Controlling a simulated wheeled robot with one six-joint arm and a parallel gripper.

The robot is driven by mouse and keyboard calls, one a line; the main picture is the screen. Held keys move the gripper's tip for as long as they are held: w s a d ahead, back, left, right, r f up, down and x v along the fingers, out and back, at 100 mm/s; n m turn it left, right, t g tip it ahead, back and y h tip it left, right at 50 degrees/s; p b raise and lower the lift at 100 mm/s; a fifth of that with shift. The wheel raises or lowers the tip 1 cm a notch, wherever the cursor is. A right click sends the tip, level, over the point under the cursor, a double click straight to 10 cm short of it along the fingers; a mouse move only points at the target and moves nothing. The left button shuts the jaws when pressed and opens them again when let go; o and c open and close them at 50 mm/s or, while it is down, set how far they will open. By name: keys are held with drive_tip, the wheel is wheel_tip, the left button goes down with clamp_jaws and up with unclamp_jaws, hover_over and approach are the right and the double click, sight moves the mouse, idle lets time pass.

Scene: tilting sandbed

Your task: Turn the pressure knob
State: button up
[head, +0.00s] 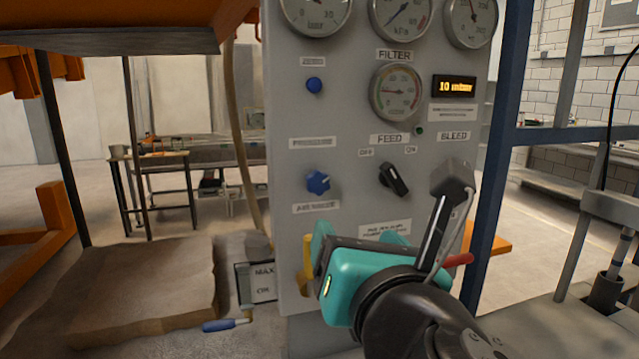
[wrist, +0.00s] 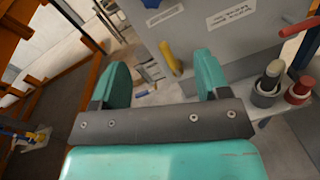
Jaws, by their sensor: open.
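The pressure knob (head: 318,182), a blue lobed knob, sits on the grey control panel (head: 285,240) under a blurred label that seems to read "PRESSURE". My teal gripper (head: 355,235) is in front of the panel's lower part, below and right of the blue knob and apart from it. In the wrist view my gripper (wrist: 160,80) has its two teal fingers spread apart with nothing between them. The blue knob cannot be made out in the wrist view.
A yellow handle (head: 307,262) is low on the panel, beside my gripper. Gauges and a "10 mbar" display (head: 454,87) are above. A blue-handled tool (head: 226,323) lies at lower left.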

drive_tip(key=p, duration=1)
approach(318, 186)
drive_tip(key=shift+n, duration=0.4)
drive_tip(key=w, duration=0.2)
drive_tip(key=w+a, duration=0.1)
drive_tip(key=w, duration=0.5)
drive_tip(key=shift+w+a, duration=0.15)
drive_tip(key=shift+w, duration=0.1)
drive_tip(key=shift+w+a+f, duration=0.1)
drive_tip(key=shift+w+f, duration=0.05)
drive_tip(key=shift+w, duration=0.25)
drive_tip(key=c, duration=0.9)
